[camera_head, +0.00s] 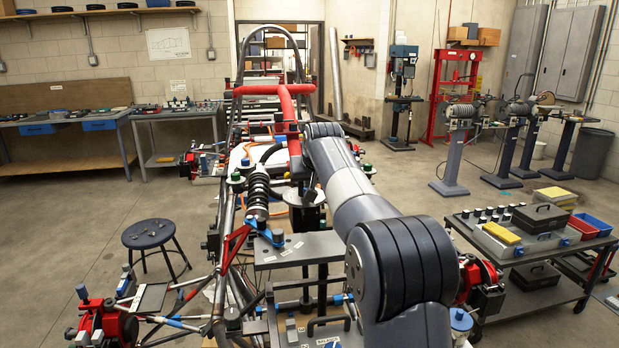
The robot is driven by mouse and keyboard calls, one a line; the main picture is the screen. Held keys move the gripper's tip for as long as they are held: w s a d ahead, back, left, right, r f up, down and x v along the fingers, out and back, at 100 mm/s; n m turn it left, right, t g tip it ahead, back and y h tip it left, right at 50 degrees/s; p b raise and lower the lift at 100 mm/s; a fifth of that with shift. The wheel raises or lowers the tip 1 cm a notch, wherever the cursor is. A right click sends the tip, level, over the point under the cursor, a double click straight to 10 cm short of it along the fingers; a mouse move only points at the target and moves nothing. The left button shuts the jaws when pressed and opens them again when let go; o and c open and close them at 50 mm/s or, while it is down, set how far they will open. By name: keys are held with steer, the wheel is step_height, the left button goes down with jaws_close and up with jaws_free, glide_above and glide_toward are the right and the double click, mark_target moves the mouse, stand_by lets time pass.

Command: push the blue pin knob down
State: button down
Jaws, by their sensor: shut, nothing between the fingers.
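Several blue parts show, and I cannot tell for certain which one is the pin knob. A small blue fitting (277,237) sits at the foot of the black coil spring, at the edge of a grey plate. A round blue cap (460,316) stands at the lower right, beside my arm. My arm rises from the bottom right and reaches forward over the chassis. My gripper cannot be made out; the arm's far end is hidden behind its own links and the chassis parts.
The tube chassis (222,290) with red-padded bars (262,90) fills the middle. A black coil spring (258,192) and a grey plate (300,250) lie left of my arm. A stool (148,234) stands left, a tool cart (535,250) right. Open floor lies around them.

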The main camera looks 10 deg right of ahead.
steer(key=shift+f, duration=1.05)
steer(key=shift+b, duration=0.3)
step_height(320, 180, up, 4)
steer(key=p, duration=0.3)
steer(key=shift+r, duration=0.25)
steer(key=b+v, duration=0.1)
steer(key=v, duration=0.9)
